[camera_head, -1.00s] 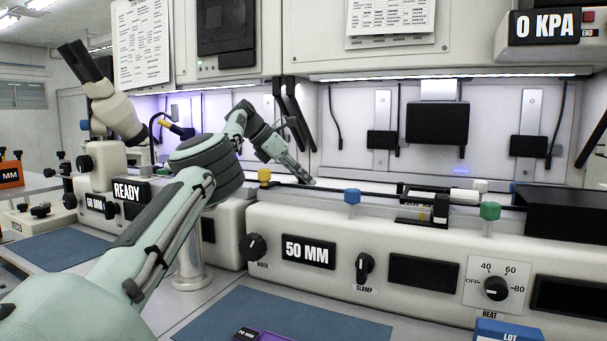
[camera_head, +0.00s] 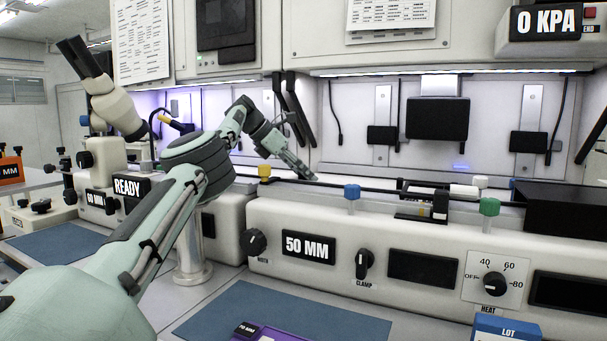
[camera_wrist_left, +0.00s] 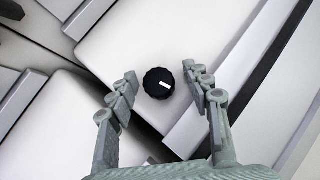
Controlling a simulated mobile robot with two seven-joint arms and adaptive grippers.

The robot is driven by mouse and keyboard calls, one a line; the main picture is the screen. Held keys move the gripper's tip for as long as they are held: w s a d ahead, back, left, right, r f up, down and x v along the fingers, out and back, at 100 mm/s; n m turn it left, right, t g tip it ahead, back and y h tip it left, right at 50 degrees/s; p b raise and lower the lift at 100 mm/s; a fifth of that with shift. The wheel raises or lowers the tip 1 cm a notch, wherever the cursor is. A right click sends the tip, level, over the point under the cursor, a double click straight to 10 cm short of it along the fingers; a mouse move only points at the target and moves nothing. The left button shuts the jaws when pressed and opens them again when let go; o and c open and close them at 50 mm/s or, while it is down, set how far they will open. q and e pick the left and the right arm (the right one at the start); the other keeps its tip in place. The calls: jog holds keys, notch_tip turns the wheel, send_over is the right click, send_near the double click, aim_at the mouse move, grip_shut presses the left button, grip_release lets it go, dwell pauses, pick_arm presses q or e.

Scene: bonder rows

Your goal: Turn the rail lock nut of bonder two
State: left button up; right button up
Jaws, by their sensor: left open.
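A round black ribbed knob with a white mark (camera_wrist_left: 158,83) sits on a pale flat surface in the left wrist view; it looks like the rail lock nut. My left gripper (camera_wrist_left: 156,92) is open, with one finger on each side of the knob and gaps between. The fingers appear apart from it; their height above it is hard to judge. In the head view my left gripper (camera_head: 303,167) reaches behind the front bonder labelled 50 MM (camera_head: 308,247), near its rail. The knob is not made out there. My right gripper is not in view.
A yellow knob (camera_head: 264,171), a blue knob (camera_head: 352,191) and a green knob (camera_head: 489,206) stand along the front bonder's top. A black block (camera_head: 565,205) is at right. The READY bonder (camera_head: 128,189) stands behind my arm. A blue mat (camera_head: 270,310) lies in front.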

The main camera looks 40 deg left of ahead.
pick_arm(q)
jog(key=shift+r, duration=0.1)
jog(key=v, duration=1.2)
